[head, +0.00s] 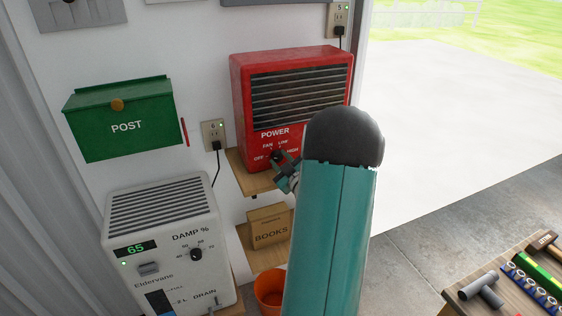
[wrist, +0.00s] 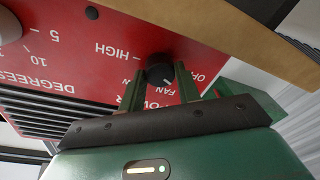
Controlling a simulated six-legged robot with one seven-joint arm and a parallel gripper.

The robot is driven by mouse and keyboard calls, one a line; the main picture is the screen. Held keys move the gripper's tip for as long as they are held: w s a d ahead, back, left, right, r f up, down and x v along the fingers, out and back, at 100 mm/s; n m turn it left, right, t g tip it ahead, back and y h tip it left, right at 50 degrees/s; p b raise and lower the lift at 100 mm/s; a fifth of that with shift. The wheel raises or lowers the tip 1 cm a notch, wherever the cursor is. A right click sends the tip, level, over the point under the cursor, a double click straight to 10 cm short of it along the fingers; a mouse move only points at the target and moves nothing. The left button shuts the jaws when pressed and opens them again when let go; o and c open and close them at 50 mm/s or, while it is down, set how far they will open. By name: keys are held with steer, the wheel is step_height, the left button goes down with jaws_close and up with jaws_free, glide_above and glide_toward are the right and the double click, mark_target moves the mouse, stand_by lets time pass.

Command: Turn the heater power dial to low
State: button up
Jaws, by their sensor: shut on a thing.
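The red heater (head: 241,105) stands on a wooden shelf against the white wall, with its grille facing out. Its black power dial (head: 277,155) sits below the word POWER, among the labels OFF, FAN, LOW and HIGH. In the wrist view the dial (wrist: 160,64) is between the two green fingers of my gripper (wrist: 161,76), which is shut on it. I cannot tell which label the dial's pointer is at. In the head view my gripper (head: 286,168) is at the heater's lower front, partly hidden by my arm.
A white dehumidifier (head: 160,230) stands at lower left, below a green post box (head: 120,115). A box marked BOOKS (head: 270,230) is on a lower shelf, above an orange bucket (head: 268,288). A bench (head: 452,298) with tools is at lower right. Floor behind my arm is open.

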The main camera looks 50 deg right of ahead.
steer(key=m, duration=0.4)
steer(key=shift+m+h, duration=0.3)
steer(key=shift+m, duration=0.1)
steer(key=m, duration=0.6)
steer(key=shift+f+h, duration=0.1)
steer(key=shift+h, duration=0.2)
steer(key=m, duration=0.5)
steer(key=shift+a+h, duration=0.1)
steer(key=shift+h, duration=0.2)
steer(key=m, duration=0.5)
steer(key=shift+g+h, duration=0.3)
steer(key=o, duration=1)
